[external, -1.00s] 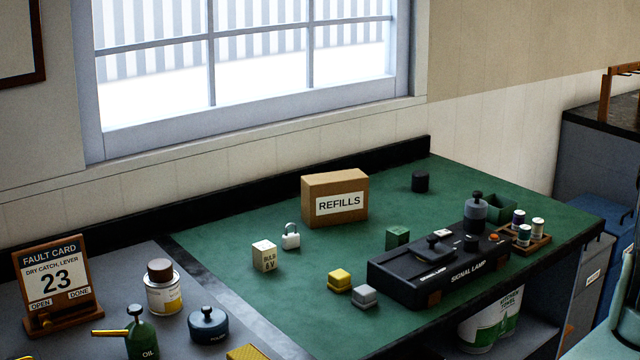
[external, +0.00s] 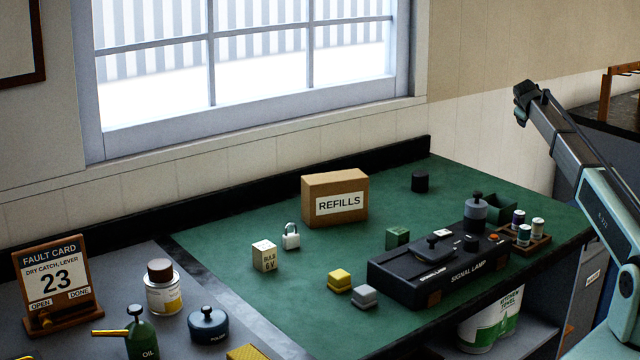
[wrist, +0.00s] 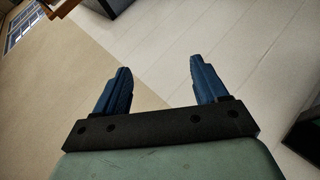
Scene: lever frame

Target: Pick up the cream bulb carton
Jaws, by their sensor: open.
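The cream bulb carton (external: 265,256) stands upright on the green mat, left of centre in the external view, with dark print reading "BULB 6V" on its front. My gripper (external: 522,97) is raised at the right side of the external view, high and far to the right of the carton. In the wrist view my gripper (wrist: 158,85) shows two blue fingers spread apart with nothing between them.
The REFILLS box (external: 335,198) is behind, and yellow (external: 340,280) and grey (external: 364,296) blocks lie in front right. The black signal lamp (external: 437,270) fills the mat's right side. Mat left of the carton is clear.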

